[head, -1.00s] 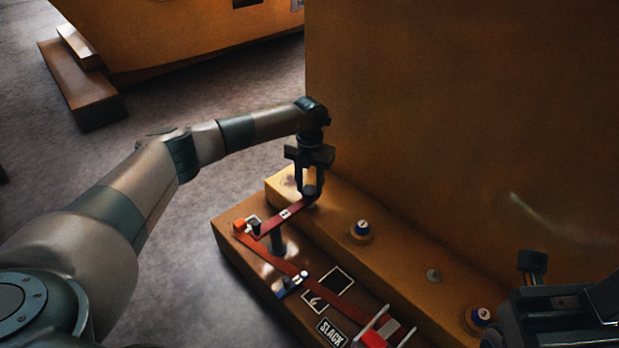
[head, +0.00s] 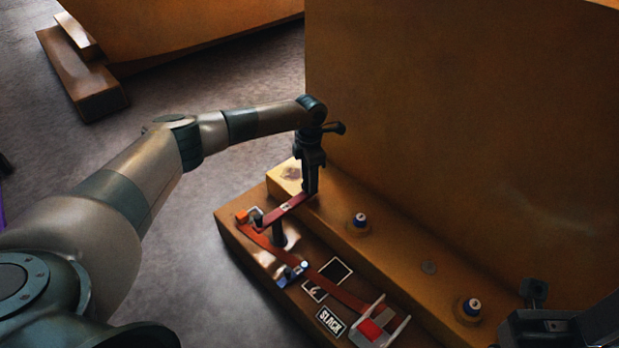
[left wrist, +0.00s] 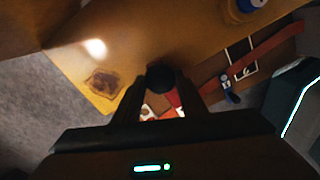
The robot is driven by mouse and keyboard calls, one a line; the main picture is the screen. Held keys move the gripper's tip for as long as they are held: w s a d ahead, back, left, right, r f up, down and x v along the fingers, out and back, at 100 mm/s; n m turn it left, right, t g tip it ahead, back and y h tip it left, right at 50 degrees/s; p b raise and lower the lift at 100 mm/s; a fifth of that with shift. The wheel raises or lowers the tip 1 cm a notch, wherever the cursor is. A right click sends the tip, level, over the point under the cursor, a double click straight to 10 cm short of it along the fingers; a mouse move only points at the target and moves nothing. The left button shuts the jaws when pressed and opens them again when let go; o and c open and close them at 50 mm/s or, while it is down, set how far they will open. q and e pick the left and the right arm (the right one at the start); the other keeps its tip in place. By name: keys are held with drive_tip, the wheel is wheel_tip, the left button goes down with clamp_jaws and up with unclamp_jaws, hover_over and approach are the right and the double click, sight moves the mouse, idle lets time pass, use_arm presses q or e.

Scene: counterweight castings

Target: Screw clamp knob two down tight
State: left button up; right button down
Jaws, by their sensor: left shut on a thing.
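My left gripper (head: 310,188) points straight down at the far end of the yellow ledge and is shut on a dark round knob. The knob (left wrist: 160,78) shows between the two fingers in the left wrist view. In the head view the fingers hide most of it. It sits at the far end of a dark red clamp bar (head: 286,208), which crosses a grey post. I cannot tell how tight the knob is or whether it bears the number two. What seems to be my right gripper (head: 534,290) is at the lower right; its fingers are not clear.
A red strap (head: 322,280) runs along the brown base from an orange block (head: 242,215) to a red-and-grey buckle (head: 378,325), past a SLACK label (head: 329,320). Two blue-and-white capped fittings (head: 360,220) (head: 472,306) stand on the yellow ledge (head: 400,245). A tall orange wall (head: 460,120) rises behind.

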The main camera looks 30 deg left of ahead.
use_arm(q)
drive_tip(key=shift+r+m, duration=0.15)
drive_tip(key=shift+m, duration=0.25)
drive_tip(key=o, duration=1)
drive_tip(key=shift+o, duration=0.4)
drive_tip(key=shift+r, duration=0.1)
